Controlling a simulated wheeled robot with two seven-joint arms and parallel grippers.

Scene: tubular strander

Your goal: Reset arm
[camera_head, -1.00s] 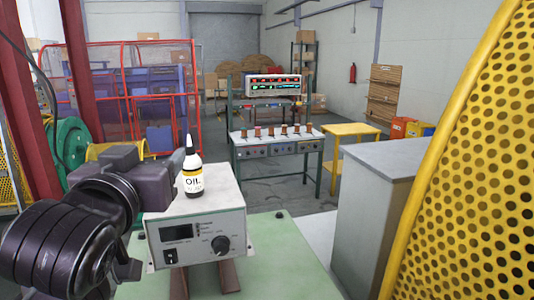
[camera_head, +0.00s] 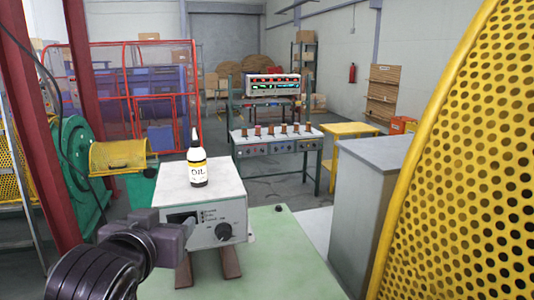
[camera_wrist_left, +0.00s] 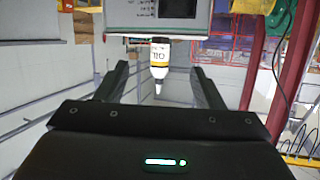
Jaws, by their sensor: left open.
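The white oil bottle (camera_head: 197,170), with a yellow-and-black label and a pointed tip, stands upright on top of the grey control box (camera_head: 225,190). My left gripper (camera_head: 186,232) is low in front of the box's left part and hides some of its panel. It is below the bottle and apart from it. In the left wrist view, which looks upside down, the fingers are spread with nothing held between them. The bottle (camera_wrist_left: 160,55) shows beyond them, with the box (camera_wrist_left: 125,14) above it. My right gripper is not in view.
The box rests on brown supports on a green table (camera_head: 290,255). A yellow perforated guard (camera_head: 470,150) fills the right side, beside a grey cabinet (camera_head: 375,180). A red post (camera_head: 45,130) and green machine (camera_head: 75,160) stand at left. The table's right part is clear.

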